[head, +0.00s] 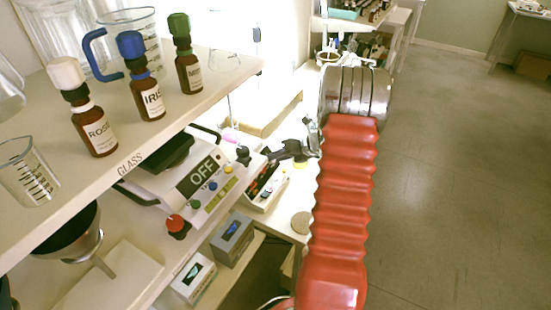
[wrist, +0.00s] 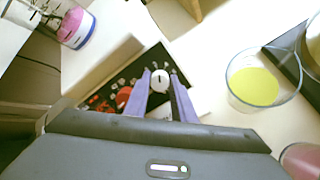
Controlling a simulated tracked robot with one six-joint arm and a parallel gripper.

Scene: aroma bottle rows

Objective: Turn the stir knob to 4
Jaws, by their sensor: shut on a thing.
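In the wrist view, a round white knob (wrist: 160,80) with a dark mark sits at the end of a black panel (wrist: 122,92) that has red and white markings. My gripper (wrist: 162,78) has its two pale purple fingers on either side of the knob, shut on it. The scale around the knob is too small to read. In the head view, my gripper (head: 274,154) reaches left over a white device (head: 262,196) with a dark front. The knob cannot be made out there.
A shelf (head: 135,162) holds rose (head: 97,135), iris (head: 150,103) and mint (head: 189,75) bottles. Below it is a unit marked OFF (head: 200,175) with a red knob (head: 176,226). A beaker of yellow liquid (wrist: 262,85) and a pink-filled vessel (wrist: 75,27) flank the panel.

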